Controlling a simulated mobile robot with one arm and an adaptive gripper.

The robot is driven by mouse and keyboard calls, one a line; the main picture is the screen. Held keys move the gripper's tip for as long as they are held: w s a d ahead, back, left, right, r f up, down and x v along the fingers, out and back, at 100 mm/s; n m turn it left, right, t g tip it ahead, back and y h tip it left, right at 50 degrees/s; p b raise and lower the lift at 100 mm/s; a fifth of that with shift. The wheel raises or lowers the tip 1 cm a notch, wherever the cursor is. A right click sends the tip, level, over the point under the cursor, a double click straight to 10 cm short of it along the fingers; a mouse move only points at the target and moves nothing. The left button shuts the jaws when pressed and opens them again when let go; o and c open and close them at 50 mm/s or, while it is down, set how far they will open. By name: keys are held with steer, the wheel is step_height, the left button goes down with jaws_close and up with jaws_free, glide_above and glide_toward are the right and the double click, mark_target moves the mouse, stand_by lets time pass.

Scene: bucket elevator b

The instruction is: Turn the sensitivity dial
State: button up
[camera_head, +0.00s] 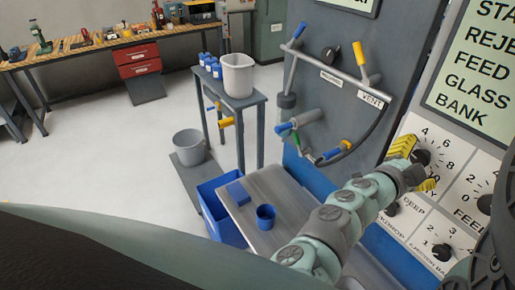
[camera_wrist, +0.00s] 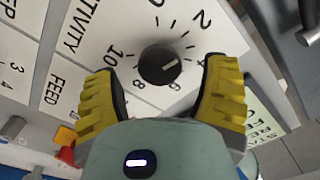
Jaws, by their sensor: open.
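The sensitivity dial (camera_wrist: 158,66) is a round black knob on a white panel, with numbers from 2 to 10 around it and part of its label showing in the wrist view. A white mark on its face points to the right, roughly towards the 4. My gripper (camera_wrist: 163,85) is open, with one yellow finger to each side of the dial and gaps between them. In the head view the same dial (camera_head: 423,157) sits at the upper left of the panel, between the yellow fingers of my gripper (camera_head: 418,164).
Other black knobs, including one below (camera_head: 442,252) and a feed knob to the right (camera_head: 485,204), sit close by on the panel. A green text sign (camera_head: 478,60) is above. Left are valve pipes (camera_head: 330,60) and a grey bench (camera_head: 270,205) with a blue cup (camera_head: 265,217).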

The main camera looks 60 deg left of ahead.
steer(key=s, duration=1)
steer(key=shift+s+a, duration=0.15)
steer(key=shift+a, duration=0.1)
